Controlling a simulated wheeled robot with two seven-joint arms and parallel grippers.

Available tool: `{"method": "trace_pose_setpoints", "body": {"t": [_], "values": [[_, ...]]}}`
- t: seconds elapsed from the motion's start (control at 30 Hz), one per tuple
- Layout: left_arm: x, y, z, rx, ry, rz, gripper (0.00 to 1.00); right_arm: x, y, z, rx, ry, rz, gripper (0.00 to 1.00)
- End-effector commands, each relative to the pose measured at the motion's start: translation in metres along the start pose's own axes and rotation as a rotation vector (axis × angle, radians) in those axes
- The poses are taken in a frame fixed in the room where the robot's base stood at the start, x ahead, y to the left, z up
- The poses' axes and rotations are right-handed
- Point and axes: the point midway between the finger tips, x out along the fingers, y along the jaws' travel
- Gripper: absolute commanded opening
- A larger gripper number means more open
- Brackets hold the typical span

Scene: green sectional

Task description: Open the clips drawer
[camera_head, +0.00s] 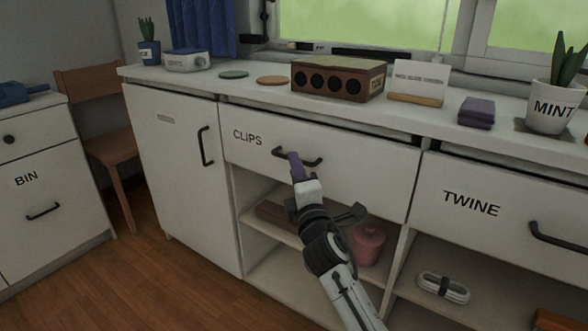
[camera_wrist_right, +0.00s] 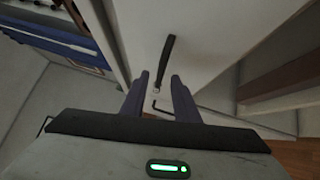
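The clips drawer (camera_head: 355,160) is a white front marked CLIPS, under the worktop; it looks shut, about flush with its neighbours. Its dark bar handle (camera_head: 313,162) sits near the middle of the front. My left gripper is not in view.
Below the drawer is an open shelf with a pink pot (camera_head: 369,245) close to my right arm. The twine drawer (camera_head: 490,195) is to the right, a cabinet door (camera_head: 180,170) to the left. A wooden box (camera_head: 338,80) stands on the worktop (camera_head: 215,83) above.

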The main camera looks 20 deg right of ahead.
Motion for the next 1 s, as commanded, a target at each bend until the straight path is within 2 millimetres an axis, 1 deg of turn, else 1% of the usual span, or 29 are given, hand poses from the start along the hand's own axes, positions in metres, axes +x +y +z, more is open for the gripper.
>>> {"method": "trace_pose_setpoints", "body": {"t": [0.03,0.1,0.2,0.5,0.57,0.6,0.67,0.7,1.0], "values": [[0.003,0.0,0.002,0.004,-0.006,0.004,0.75,0.007,-0.002,0.0,0.0,-0.001,0.001,0.28],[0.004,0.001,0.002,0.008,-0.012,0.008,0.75,0.015,-0.001,0.0,0.001,-0.001,0.0,0.28],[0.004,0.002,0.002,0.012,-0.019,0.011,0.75,0.021,-0.001,0.0,0.001,-0.001,0.0,0.28],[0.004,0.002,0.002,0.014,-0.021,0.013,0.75,0.024,-0.001,0.0,0.001,0.0,-0.001,0.28],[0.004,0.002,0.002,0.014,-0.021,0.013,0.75,0.023,-0.001,0.0,0.001,0.0,-0.001,0.2],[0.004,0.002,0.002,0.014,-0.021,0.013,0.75,0.023,-0.001,0.0,0.001,0.0,-0.001,0.13],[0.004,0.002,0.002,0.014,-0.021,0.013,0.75,0.023,-0.001,0.0,0.001,0.0,-0.001,0.03],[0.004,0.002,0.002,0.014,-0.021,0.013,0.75,0.023,-0.001,0.0,0.002,0.0,-0.001,0.0],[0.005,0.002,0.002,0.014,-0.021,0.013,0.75,0.023,-0.001,0.001,0.001,-0.004,-0.002,0.0]]}}
